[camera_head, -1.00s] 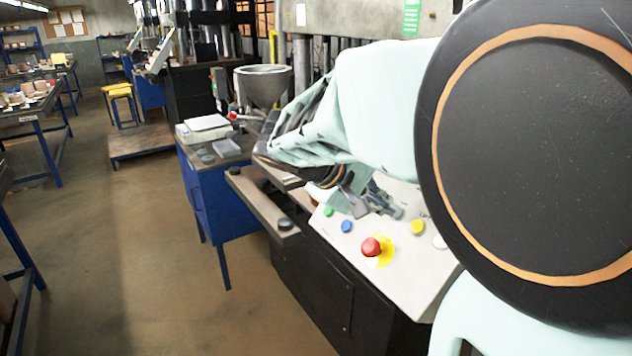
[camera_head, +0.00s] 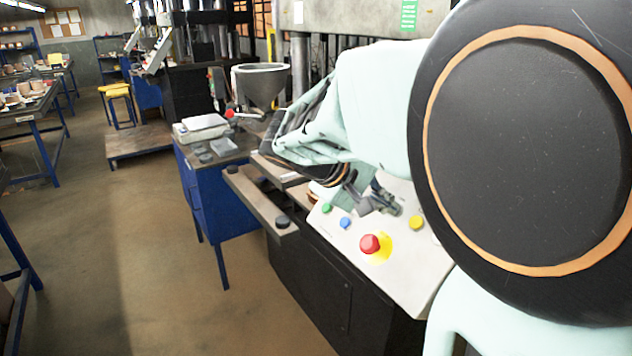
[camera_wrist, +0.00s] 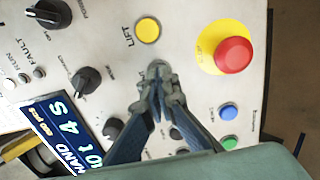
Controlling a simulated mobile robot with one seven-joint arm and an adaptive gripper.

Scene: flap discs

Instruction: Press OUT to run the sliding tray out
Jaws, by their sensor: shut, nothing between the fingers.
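The sloped control panel (camera_head: 405,280) is below my gripper (camera_head: 394,208). In the wrist view my gripper (camera_wrist: 158,72) is shut and empty, its tips over the panel near a partly covered label. I cannot tell whether they touch it. A yellow button (camera_wrist: 148,30) marked LIFT, a red mushroom button (camera_wrist: 233,55) on a yellow base, a blue button (camera_wrist: 228,111) and a green button (camera_wrist: 230,143) are visible. The small labels are unreadable and I cannot make out OUT; the fingers hide part of the panel. A flat grey slide (camera_head: 258,205) projects from the machine's left side.
The red mushroom button also stands up in the head view (camera_head: 369,243). A blue cabinet (camera_head: 215,200) stands left of the machine, with open floor (camera_head: 140,260) beyond.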

